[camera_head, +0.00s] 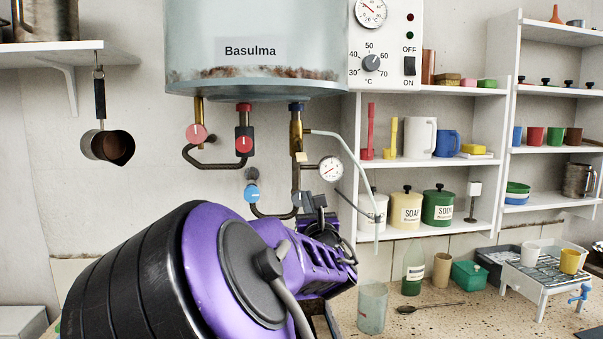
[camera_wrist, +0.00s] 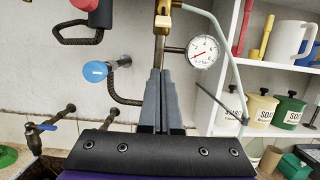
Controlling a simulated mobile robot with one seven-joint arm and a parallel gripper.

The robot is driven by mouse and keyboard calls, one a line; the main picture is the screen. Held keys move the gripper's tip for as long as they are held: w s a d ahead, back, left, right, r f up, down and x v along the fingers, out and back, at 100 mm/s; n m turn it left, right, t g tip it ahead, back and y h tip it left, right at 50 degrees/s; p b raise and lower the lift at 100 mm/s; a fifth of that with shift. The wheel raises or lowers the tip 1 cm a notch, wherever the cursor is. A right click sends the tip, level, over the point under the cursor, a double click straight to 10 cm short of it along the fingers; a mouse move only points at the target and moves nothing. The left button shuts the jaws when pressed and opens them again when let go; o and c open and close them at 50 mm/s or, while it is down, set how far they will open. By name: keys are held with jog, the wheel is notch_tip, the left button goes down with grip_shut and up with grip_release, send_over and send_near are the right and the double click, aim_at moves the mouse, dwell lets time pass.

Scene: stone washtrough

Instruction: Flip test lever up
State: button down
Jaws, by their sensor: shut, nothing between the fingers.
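A brass valve fitting (camera_head: 296,130) with a blue cap hangs under the right side of the Basulma boiler (camera_head: 250,45). A small tan tab (camera_head: 301,157) juts from its lower end and may be the test lever. The fitting's lower end also shows at the top of the wrist view (camera_wrist: 163,22). My gripper (camera_wrist: 160,72) is shut and empty. Its fingers point up along the pipe below the fitting, with their tips below the brass part. In the head view my gripper (camera_head: 313,203) is small and dark; whether it touches the pipe is unclear.
A pressure gauge (camera_head: 330,168) sits just right of the pipe, with a pale hose (camera_head: 362,170) beyond it. A blue knob (camera_head: 251,194) and red-handled valves (camera_head: 243,143) are to the left. Shelves (camera_head: 430,162) with jars and mugs stand at right.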

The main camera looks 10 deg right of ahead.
aim_at(300, 151)
jog(key=w+r+p, duration=0.2)
jog(key=w+r, duration=0.4)
jog(key=w, duration=0.1)
jog(key=shift+w, duration=0.15)
dwell(0.7)
